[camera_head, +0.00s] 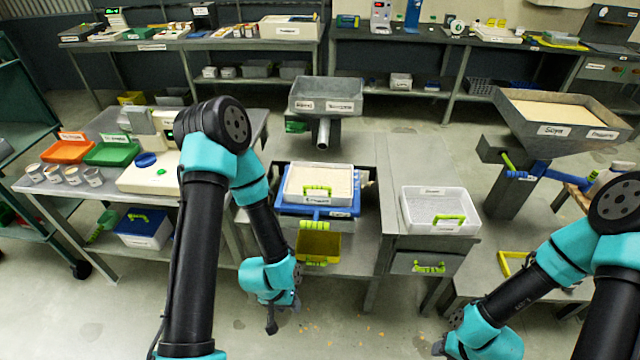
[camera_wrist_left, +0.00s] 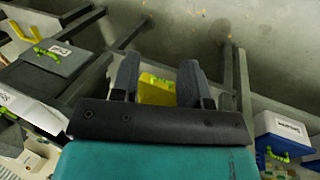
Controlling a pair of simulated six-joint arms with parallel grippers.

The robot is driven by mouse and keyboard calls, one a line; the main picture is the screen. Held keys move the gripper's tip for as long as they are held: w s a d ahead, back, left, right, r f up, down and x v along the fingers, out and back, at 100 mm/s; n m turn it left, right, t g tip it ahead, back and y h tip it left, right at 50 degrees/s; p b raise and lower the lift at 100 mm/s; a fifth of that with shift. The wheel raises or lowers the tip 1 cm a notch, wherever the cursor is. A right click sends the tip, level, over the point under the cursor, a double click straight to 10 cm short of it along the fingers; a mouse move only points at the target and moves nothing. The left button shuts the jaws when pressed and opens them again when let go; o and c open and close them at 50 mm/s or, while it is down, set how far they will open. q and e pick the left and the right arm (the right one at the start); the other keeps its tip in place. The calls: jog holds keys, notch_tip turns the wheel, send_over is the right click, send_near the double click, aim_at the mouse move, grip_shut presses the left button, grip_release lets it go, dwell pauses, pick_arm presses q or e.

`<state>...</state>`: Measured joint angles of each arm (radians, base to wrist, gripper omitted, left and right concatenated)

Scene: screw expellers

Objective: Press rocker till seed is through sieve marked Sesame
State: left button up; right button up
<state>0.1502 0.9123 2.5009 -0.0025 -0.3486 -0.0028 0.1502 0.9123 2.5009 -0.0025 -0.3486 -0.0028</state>
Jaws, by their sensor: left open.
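A white sieve tray (camera_head: 340,178) filled with pale seed sits in a blue frame (camera_head: 290,209) at the middle table. It has a green handle and a front label too small to read. A second green handle (camera_head: 314,225) shows below the frame, above a yellow bin (camera_head: 318,250). I cannot make out which part is the rocker. My left gripper (camera_head: 272,322) is low, in front and left of the yellow bin. In the left wrist view its fingers (camera_wrist_left: 156,70) are apart and empty, with the yellow bin (camera_wrist_left: 157,90) beyond. My right gripper (camera_head: 440,346) is low at the right, partly hidden.
Another white tray (camera_head: 410,208) with a green handle stands on the right of the table. A grey hopper (camera_head: 326,92) with a spout is behind the sieve; a seed-filled hopper (camera_head: 565,135) stands far right. Orange (camera_head: 67,152) and green (camera_head: 112,153) bins are left.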

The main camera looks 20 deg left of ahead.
pick_arm(q)
jog(key=shift+w, duration=0.25)
jog(key=c, duration=0.3)
jog(key=w+n, duration=0.1)
jog(key=w, duration=0.2)
jog(key=w+d+n, duration=0.1)
jog(key=w+n, duration=0.1)
jog(key=w, duration=0.1)
jog(key=w+r+n, duration=0.1)
jog(key=w, duration=0.2)
jog(key=shift+w+d+g, duration=0.2)
jog(key=shift+w+g, duration=0.15)
jog(key=shift+g, duration=0.05)
grip_shut()
jog(key=w+r+n, duration=0.3)
jog(key=w+r, duration=0.1)
jog(key=w, duration=0.2)
jog(key=w+r+n+g+y, duration=0.1)
jog(key=w+r+n, duration=0.2)
jog(key=w, duration=0.3)
jog(key=w+r+n, duration=0.4)
jog(key=w, duration=0.1)
jog(key=shift+w+d+r+g+y, duration=0.3)
jog(key=shift+w+r+g+y, duration=0.1)
jog(key=w+r+n+y, duration=0.1)
jog(key=w+r+n, duration=0.3)
jog(key=r, duration=0.3)
jog(key=shift+w+a+r+n+y, duration=0.2)
jog(key=shift+w+r+n+y, duration=0.1)
jog(key=shift+w+r+n, duration=0.1)
